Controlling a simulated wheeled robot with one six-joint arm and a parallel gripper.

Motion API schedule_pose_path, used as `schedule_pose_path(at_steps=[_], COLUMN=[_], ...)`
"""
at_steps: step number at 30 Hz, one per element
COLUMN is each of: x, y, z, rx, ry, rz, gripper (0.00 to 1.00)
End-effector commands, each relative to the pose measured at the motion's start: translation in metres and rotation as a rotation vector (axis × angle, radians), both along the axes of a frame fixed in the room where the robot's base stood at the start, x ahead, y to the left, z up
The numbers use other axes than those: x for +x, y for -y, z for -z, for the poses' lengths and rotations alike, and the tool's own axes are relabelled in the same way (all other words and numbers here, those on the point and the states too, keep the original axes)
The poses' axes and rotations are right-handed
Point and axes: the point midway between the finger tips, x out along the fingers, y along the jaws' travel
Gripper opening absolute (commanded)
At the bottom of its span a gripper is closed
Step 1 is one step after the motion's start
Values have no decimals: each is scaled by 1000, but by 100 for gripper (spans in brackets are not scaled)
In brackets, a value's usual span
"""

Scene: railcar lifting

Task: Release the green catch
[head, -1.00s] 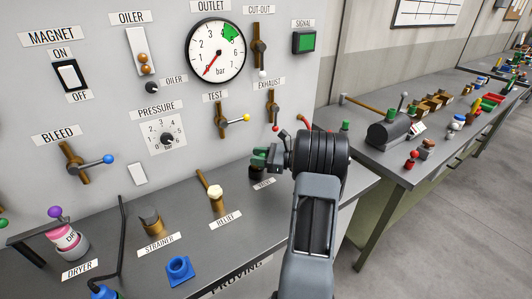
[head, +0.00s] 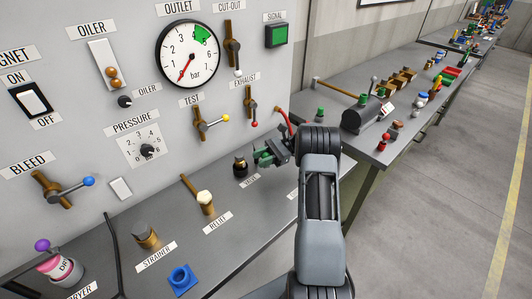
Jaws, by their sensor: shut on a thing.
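My gripper (head: 268,154) is at the centre of the head view, beside the dark fitting on the bench. It is shut on a small dark green piece (head: 265,158), which looks like the green catch. My wrist partly hides the piece, so its full shape does not show. The dark fitting (head: 240,166) with a brass-coloured part stands just left of the green piece. A gap shows between the two. A red hose (head: 286,124) curves down behind my gripper, and its lower end is hidden.
The brass relief valve (head: 204,198) stands to the left on the bench. Open floor lies at far right.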

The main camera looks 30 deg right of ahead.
Motion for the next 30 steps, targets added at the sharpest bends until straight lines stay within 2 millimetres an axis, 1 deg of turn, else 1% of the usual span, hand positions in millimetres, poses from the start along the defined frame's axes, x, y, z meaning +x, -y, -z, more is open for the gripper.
schedule_pose_path(at_steps=[1,13,14,15,21,27,30], x=[1,0,0,0,0,0,0], y=[-1,0,0,0,1,1,1], z=[-2,-1,-1,-1,-1,-1,-4], rx=[2,1,1,1,0,0,0], ry=[4,5,5,4,3,2,2], rz=[-7,-8,-8,-8,-6,-6,-6], gripper=[0,0,36,40,58,58,58])
